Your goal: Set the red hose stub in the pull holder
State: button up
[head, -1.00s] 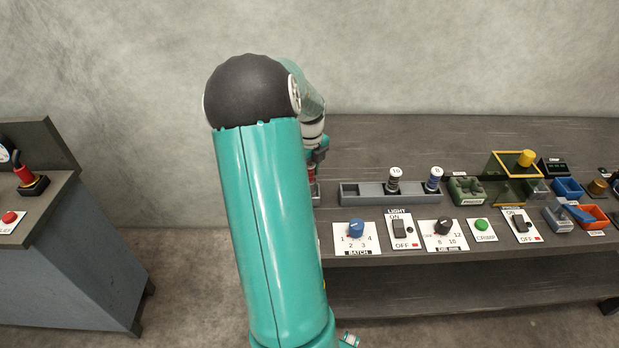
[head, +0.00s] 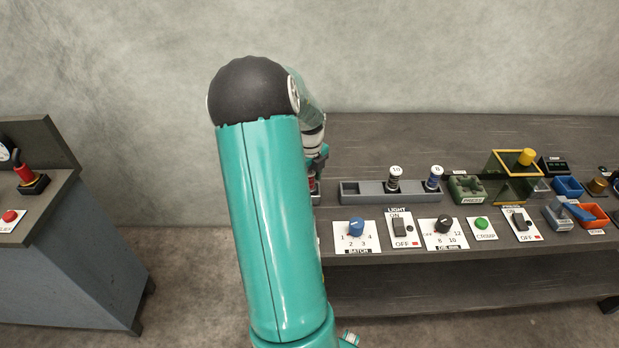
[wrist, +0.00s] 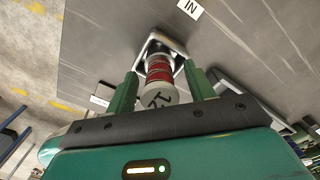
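The red hose stub (wrist: 159,70) stands in a light grey square socket (wrist: 151,44) beside a label reading "IN". A pale end cap with a dark mark on it faces the wrist camera. My gripper (wrist: 163,90) has its two green fingers either side of the stub, with a gap showing between each finger and the stub. In the head view my gripper is mostly behind my arm, at the left end of the long bench. I cannot make out with certainty which thing is the pull holder; a red-topped fixture (head: 27,175) stands by a gauge on the left bench.
A grey rack (head: 362,198) with two capped stubs lies right of my gripper. Control panels with a blue knob (head: 356,227) and switches line the front edge. A green press block (head: 467,190) and yellow-framed guard (head: 515,175) stand further right. Floor separates the benches.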

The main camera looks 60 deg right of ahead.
notch_tip(320, 180, up, 13)
jog(key=w+a+r+n+t, duration=0.1)
jog(key=w+a+r+n, duration=0.25)
jog(key=a+n, duration=0.35)
jog(key=w+a+r+n+t, duration=0.15)
jog(key=w+a+n, duration=0.25)
jog(key=a, duration=0.5)
jog(key=w+a+r+n, duration=0.3)
jog(key=a+n, duration=0.3)
jog(key=a, duration=0.2)
jog(key=s+a+n+t, duration=0.1)
jog(key=s+a+n, duration=0.2)
jog(key=a+n, duration=0.8)
jog(key=s+a+r+n+t, duration=0.1)
jog(key=s+a+n+t, duration=0.1)
jog(key=a+n, duration=0.9)
jog(key=s+a, duration=0.1)
jog(key=a, duration=0.2)
jog(key=shift+s+r+n, duration=0.15)
jog(key=shift+s+n, duration=0.15)
jog(key=shift+s, duration=0.05)
